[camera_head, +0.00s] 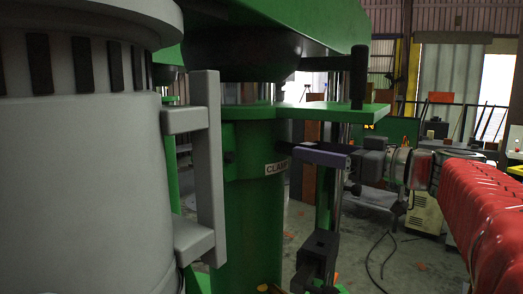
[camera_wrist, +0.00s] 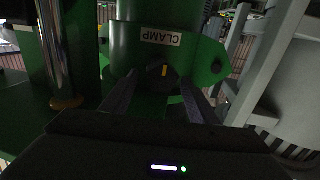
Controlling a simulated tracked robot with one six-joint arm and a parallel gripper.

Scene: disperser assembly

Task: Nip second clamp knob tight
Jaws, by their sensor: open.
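The clamp knob (camera_wrist: 150,82) is a dark round knob with a short yellow mark, on the green column below the white CLAMP label (camera_wrist: 160,37) in the wrist view. In the head view the label (camera_head: 277,167) sits on the green column (camera_head: 245,220); I cannot make out the knob there. My gripper (camera_wrist: 160,88) is open, with one finger on each side of the knob. Contact with the knob cannot be told. In the head view my gripper (camera_head: 296,152) reaches in from the right, its fingers at the column's right side.
A large grey vessel (camera_head: 80,180) with a grey handle (camera_head: 209,150) stands at left. A green plate (camera_head: 335,112) with a black upright handle (camera_head: 359,77) juts out above my gripper. A black block (camera_head: 317,255) stands below it. A shiny rod (camera_wrist: 55,50) is left in the wrist view.

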